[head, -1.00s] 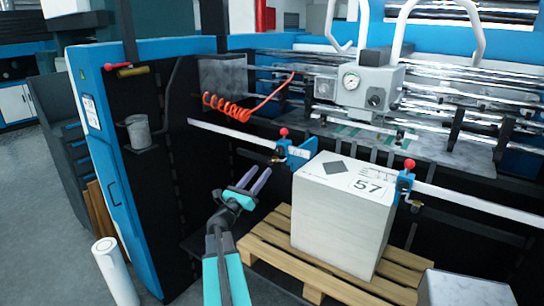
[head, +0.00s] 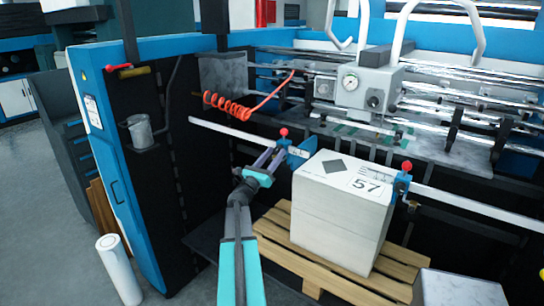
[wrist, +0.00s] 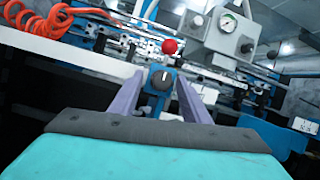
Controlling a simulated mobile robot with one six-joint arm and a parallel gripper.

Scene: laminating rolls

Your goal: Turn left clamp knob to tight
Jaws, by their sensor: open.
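The left clamp (head: 297,153) is a blue block on a white rail, with a red ball (head: 283,132) on top. In the wrist view its dark round knob (wrist: 161,80) with a pale pointer mark faces me, below the red ball. My gripper (head: 272,154) has two purple fingers and is open. In the wrist view its fingers stand left and right of the knob, with gaps on both sides. I cannot tell whether the fingertips reach past the knob's face.
A white stack (head: 340,215) marked 57 stands on a wooden pallet (head: 275,235), right of my gripper. The right clamp (head: 402,183) is beyond it on the rail (head: 470,205). An orange coiled hose (head: 228,107) hangs above left. A white roll (head: 118,270) stands at lower left.

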